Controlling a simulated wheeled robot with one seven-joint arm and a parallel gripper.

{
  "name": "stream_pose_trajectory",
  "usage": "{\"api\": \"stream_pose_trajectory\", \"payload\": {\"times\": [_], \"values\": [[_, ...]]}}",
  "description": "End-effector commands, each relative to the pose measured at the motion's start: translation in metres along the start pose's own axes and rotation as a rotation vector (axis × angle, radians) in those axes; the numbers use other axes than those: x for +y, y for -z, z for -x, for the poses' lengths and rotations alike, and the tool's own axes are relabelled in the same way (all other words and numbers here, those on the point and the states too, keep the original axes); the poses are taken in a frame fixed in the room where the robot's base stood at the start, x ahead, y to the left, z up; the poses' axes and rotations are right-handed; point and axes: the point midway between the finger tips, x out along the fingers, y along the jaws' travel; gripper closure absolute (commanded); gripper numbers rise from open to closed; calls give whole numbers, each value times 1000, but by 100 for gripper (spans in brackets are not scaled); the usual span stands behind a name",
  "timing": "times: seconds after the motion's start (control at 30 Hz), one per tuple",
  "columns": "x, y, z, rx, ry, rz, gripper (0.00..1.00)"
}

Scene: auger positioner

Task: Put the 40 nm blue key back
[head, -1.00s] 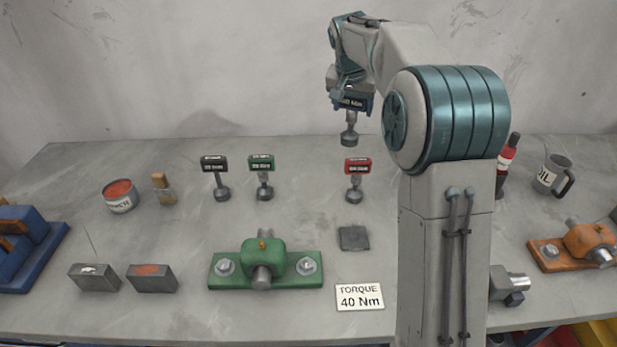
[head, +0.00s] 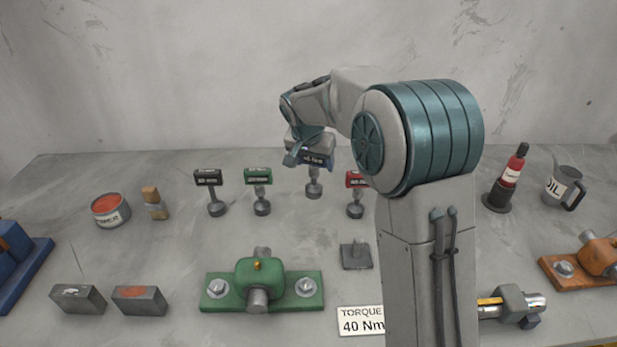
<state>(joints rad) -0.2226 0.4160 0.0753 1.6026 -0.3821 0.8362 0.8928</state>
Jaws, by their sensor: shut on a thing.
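The blue key (head: 314,186) hangs upright from my gripper (head: 312,158), with its blue labelled head between the fingers and its grey shaft and round foot below. My gripper is shut on it. The key is in the row of keys, between the green key (head: 260,191) and the red key (head: 355,194). I cannot tell whether its foot touches the bench. The black key (head: 211,192) stands left of the green one. The label on the blue head is too small to read surely. A sign (head: 361,320) reads "TORQUE 40 Nm".

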Motion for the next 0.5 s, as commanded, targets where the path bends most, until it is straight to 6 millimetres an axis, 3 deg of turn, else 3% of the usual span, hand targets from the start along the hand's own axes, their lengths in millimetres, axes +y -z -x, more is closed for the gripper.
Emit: {"api": "stream_pose_trajectory", "payload": {"times": [0.23, 0.5], "values": [[-11, -16, -7, 2, 0, 0, 76], [-11, -29, -38, 0, 0, -1, 76]]}}
